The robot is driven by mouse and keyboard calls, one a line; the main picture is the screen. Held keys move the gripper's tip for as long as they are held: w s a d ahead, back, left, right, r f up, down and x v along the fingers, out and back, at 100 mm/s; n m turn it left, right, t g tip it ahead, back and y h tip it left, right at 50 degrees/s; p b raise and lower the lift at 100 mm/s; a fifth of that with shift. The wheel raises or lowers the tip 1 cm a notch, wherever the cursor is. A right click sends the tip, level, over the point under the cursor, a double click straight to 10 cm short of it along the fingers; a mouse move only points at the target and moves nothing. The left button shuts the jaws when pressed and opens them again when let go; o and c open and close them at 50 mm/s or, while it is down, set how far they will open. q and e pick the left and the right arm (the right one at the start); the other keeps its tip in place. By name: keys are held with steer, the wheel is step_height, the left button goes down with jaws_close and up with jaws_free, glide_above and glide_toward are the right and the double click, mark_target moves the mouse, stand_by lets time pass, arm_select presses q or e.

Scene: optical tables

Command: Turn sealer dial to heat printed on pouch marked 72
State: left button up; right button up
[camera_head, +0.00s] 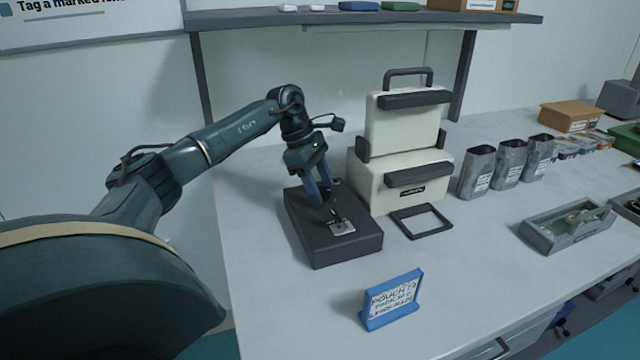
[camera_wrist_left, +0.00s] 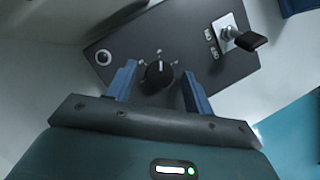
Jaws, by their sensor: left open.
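The black dial (camera_wrist_left: 158,73) sits on top of a dark box (camera_head: 355,249), with small marks around it in the left wrist view. The dial's pale pointer line points toward the top of that view. My left gripper (camera_head: 324,194) is open over the box; in the left wrist view its blue fingers (camera_wrist_left: 159,80) are on either side of the dial, with gaps visible. In the head view the gripper hides the dial. Three silver pouches (camera_head: 477,172), (camera_head: 508,165), (camera_head: 538,157) stand on the table with labels too small to read. My right gripper is not in view.
A cream machine (camera_head: 400,130) with a handle stands behind the box, a dark frame (camera_head: 421,221) beside it. A blue sign (camera_head: 391,299) with blurred writing stands in front. A lever switch (camera_wrist_left: 240,38) rises from the box. A grey tray (camera_head: 567,230) lies at right.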

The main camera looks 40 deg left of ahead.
arm_select(q)
steer(key=v, duration=1.3)
steer(key=shift+a, duration=0.1)
